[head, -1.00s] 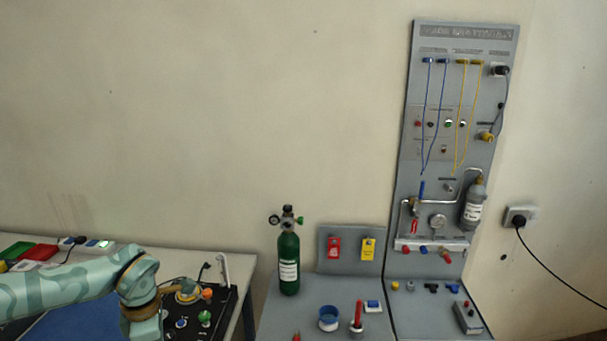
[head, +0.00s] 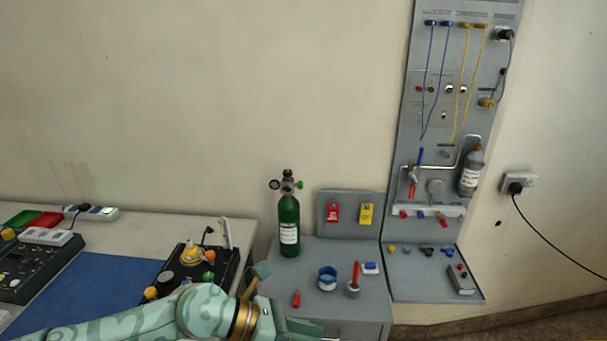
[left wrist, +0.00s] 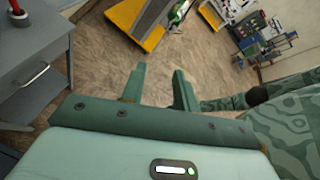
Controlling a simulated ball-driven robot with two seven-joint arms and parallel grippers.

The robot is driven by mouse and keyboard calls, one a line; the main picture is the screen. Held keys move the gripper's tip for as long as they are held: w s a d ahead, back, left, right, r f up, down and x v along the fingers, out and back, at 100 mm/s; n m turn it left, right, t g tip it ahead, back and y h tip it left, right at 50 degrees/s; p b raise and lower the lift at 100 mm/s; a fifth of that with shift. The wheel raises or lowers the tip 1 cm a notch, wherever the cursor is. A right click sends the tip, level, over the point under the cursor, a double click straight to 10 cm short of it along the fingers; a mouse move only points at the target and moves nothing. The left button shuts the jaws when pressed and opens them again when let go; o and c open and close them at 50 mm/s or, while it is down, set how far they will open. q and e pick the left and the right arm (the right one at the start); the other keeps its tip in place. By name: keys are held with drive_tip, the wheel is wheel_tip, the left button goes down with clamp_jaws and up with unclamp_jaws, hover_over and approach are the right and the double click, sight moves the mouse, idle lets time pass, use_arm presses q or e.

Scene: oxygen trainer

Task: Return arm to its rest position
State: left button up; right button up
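My left arm comes in from the lower left of the head view. Its gripper (head: 283,302) is in front of the grey workstation's left edge. In the left wrist view the left gripper (left wrist: 159,70) has its two green fingers apart, with nothing between them and the floor beyond. The gripper's lower part is cut off by the head view's bottom edge. My right gripper does not show. A patterned arm link of mine crosses the right of the left wrist view.
The grey workstation (head: 330,300) bears a green oxygen cylinder (head: 289,225), a blue-rimmed cup (head: 327,279) and a red-handled tool (head: 355,275). A black control box (head: 187,262) stands on the table beside a blue mat (head: 85,290). A tall trainer panel (head: 400,155) stands behind. Floor (left wrist: 110,45) is clear below the fingers.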

use_arm(q)
wheel_tip(320, 180, up, 11)
drive_tip(key=d+n+t+h, duration=0.3)
drive_tip(key=n+t+h, duration=0.2)
drive_tip(key=n+t, duration=0.5)
drive_tip(key=w+a+n+t+y, duration=0.4)
drive_tip(key=a+n+t+y, duration=0.65)
drive_tip(key=n, duration=0.75)
drive_tip(key=s+a+f+n+g+y, duration=0.3)
drive_tip(key=a+f+n+g+y, duration=0.45)
drive_tip(key=a, duration=0.55)
drive_tip(key=s+a+f+n+g+y, duration=0.6)
drive_tip(key=s+a+f, duration=0.55)
drive_tip(key=s, duration=0.35)
drive_tip(key=s+d+f+g+h+b, duration=0.1)
drive_tip(key=d+f+g+h+b, duration=0.15)
drive_tip(key=f, duration=1.25)
drive_tip(key=s+d+f+g+h+b, duration=0.1)
drive_tip(key=d+f+h+b, duration=0.15)
drive_tip(key=f, duration=1.25)
drive_tip(key=s+f+n+g+b, duration=0.3)
drive_tip(key=s+f+b, duration=0.2)
drive_tip(key=s+f, duration=1.6)
drive_tip(key=shift+s+d+f+h, duration=0.2)
drive_tip(key=shift+d+f+h, duration=0.2)
drive_tip(key=shift+f, duration=0.4)
